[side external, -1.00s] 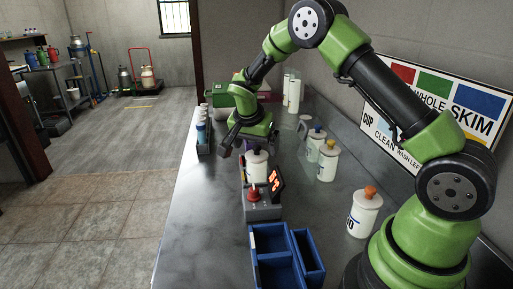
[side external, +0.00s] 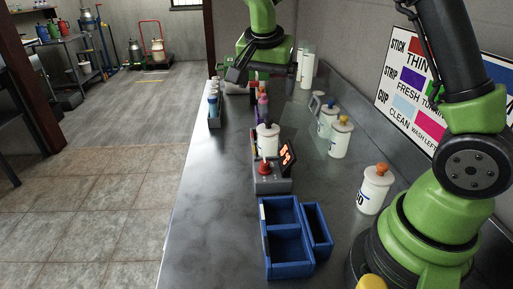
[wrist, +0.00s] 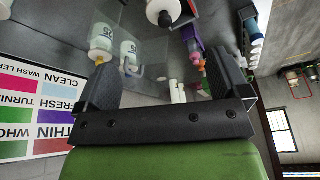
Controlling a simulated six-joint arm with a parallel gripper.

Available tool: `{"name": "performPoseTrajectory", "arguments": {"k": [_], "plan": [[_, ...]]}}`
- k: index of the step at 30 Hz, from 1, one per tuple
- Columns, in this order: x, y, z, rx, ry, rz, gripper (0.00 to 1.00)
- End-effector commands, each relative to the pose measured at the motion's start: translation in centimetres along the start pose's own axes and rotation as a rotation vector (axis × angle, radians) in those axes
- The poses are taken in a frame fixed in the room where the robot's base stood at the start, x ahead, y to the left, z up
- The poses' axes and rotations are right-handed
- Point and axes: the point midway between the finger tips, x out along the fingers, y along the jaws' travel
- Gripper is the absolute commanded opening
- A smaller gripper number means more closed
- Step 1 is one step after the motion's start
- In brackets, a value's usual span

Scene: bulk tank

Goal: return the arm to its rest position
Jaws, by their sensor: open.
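My gripper (side external: 262,72) is raised above the far part of the counter, near the top of the side view. In the wrist view my gripper (wrist: 165,75) has its two dark fingers wide apart with nothing held between them. My arm is lifted and runs out of the top of the side view, so its upper links are hidden. The fingers look clear of the bottles and containers in both views.
A sign (side external: 400,90) leans at the wall. The counter's left front is clear.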

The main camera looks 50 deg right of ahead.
Motion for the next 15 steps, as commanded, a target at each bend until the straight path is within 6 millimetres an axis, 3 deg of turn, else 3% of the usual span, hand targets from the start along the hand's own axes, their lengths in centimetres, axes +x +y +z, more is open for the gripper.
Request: {"name": "performPoseTrajectory", "arguments": {"k": [1, 6, 12, 15], "plan": [[-2.1, 0.8, 0.5, -0.039, -0.013, -0.043, 0.94], [-7.6, 4.5, 3.4, -0.215, -0.061, -0.196, 0.94], [-11.9, 9.4, 7.4, -0.423, -0.067, -0.399, 0.94], [-12.9, 11.7, 9.5, -0.519, -0.051, -0.496, 0.94]]}}
